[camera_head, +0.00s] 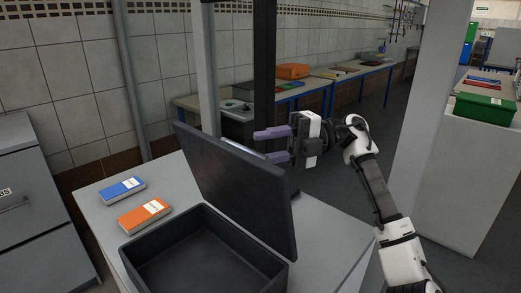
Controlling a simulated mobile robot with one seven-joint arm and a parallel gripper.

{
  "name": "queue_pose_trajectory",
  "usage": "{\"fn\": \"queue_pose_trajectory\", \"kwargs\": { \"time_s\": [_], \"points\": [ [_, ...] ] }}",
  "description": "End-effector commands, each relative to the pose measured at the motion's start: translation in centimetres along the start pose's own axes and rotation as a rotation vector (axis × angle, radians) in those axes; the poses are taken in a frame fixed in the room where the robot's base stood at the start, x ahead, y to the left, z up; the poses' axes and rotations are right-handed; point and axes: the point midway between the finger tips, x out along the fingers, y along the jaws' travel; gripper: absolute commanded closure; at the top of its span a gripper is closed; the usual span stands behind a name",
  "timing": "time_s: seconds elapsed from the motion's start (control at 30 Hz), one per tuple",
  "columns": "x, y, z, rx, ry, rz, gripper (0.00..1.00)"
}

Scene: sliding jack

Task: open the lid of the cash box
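The cash box (205,258) is a dark, empty-looking box on a grey table, its front cut off by the lower picture edge. Its lid (238,185) stands raised, close to upright, along the box's far right side. My gripper (262,145) is behind the upper edge of the lid, its two purple fingers spread apart and pointing left. Nothing shows between the fingers. I cannot tell whether the lower finger touches the lid, as its tip is close to the lid's edge in the picture.
A blue box (122,190) and an orange box (144,214) lie on the grey table (98,218) left of the cash box. A dark post (264,70) and a lighter post (205,75) rise behind the lid. Grey drawers (35,215) stand at the left.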

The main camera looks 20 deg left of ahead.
Motion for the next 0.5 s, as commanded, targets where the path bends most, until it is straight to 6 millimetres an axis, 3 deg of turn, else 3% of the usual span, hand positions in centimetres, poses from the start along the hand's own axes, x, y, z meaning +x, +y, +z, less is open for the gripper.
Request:
{"fn": "queue_pose_trajectory", "kwargs": {
  "time_s": [0.2,0.5],
  "points": [
    [-3.6,-0.2,0.1,0.001,-0.003,0.001,0.64],
    [-5.7,-0.1,0.0,0.000,0.000,0.001,0.64]
  ]
}}
